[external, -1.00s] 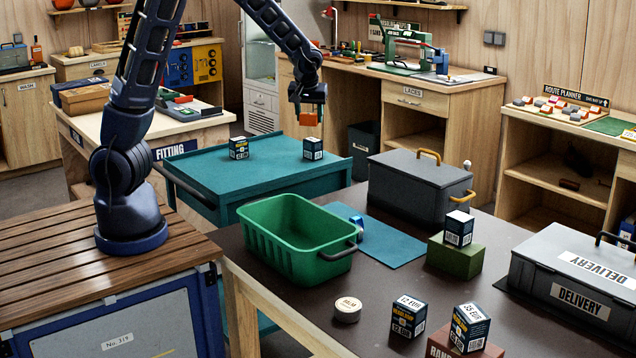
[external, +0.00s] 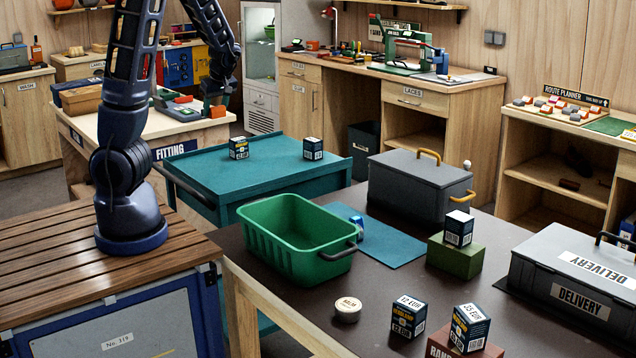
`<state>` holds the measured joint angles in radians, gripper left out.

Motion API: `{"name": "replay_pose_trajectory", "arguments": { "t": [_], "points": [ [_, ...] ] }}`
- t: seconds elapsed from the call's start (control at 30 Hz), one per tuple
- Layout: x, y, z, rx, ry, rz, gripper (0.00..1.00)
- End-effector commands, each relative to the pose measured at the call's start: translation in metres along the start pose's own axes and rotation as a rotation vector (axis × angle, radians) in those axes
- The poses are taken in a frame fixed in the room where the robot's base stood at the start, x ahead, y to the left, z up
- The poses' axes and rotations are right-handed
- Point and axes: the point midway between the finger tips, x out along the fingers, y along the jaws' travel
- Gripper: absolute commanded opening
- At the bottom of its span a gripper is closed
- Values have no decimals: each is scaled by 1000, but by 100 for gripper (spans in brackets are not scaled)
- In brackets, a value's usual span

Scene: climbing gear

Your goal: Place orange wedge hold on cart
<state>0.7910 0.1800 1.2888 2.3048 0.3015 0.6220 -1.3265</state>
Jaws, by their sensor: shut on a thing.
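My gripper (external: 215,104) is over the right end of the fitting bench, at the back left of the external view. It is shut on a small orange block, the orange wedge hold (external: 217,112), which shows just below the fingers. Whether the hold touches the bench top or hangs just above it, I cannot tell. The teal cart (external: 270,180) stands to the right of and nearer than the gripper. Two dark boxed items stand on the cart, one at the back left (external: 239,148) and one at the back right (external: 313,148); its middle and front are bare.
A dark table (external: 400,290) in front carries a green basket (external: 297,240), a grey lidded box (external: 420,188), a delivery case (external: 575,280) and several boxed items.

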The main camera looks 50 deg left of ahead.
Motion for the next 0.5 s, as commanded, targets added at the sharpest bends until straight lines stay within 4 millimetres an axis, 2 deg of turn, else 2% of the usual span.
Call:
{"name": "replay_pose_trajectory", "arguments": {
  "t": [0.5],
  "points": [
    [55, -2, 22, -1, 1, -5, 26]
  ]
}}
